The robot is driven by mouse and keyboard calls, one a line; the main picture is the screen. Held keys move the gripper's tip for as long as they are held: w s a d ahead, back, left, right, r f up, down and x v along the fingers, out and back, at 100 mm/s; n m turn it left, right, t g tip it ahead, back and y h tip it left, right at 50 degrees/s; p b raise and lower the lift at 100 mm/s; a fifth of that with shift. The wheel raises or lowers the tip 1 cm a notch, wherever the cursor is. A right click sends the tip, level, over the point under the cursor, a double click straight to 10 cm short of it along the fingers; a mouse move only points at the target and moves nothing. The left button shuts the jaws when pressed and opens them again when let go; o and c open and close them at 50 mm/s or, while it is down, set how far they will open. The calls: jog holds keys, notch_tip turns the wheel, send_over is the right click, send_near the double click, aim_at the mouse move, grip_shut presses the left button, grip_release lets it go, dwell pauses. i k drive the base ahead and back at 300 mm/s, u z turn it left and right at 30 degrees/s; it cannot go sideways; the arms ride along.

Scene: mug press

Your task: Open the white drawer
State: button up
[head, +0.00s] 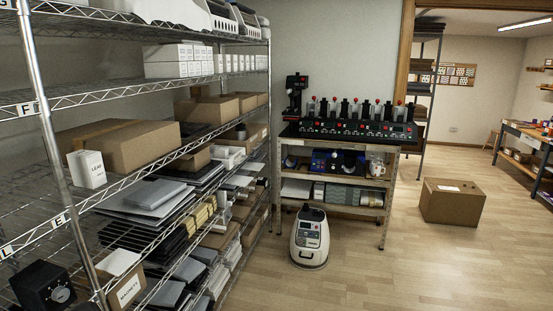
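I cannot make out a white drawer in the head view. The mug press (355,130), a long black machine with several stations, stands on top of a metal workbench (387,194). White boxes or bins show on the bench's lower shelf, but I cannot tell whether any of them is a drawer. A white mug (377,168) stands on the bench's middle shelf at the right. My gripper is not in view.
A wire shelving rack (50,150) loaded with boxes fills the left side. A small white wheeled-looking machine (310,238) stands on the floor before the bench. A cardboard box (452,203) sits on the floor at right. The wooden floor in the front middle and right is clear.

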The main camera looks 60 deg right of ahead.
aim_at(237, 154)
jog(key=z, duration=1.3)
jog(key=k, duration=0.55)
jog(key=z, duration=1.1)
jog(key=i, duration=1.95)
jog(key=u, duration=0.45)
jog(key=k, duration=0.15)
jog(key=u, duration=2.45)
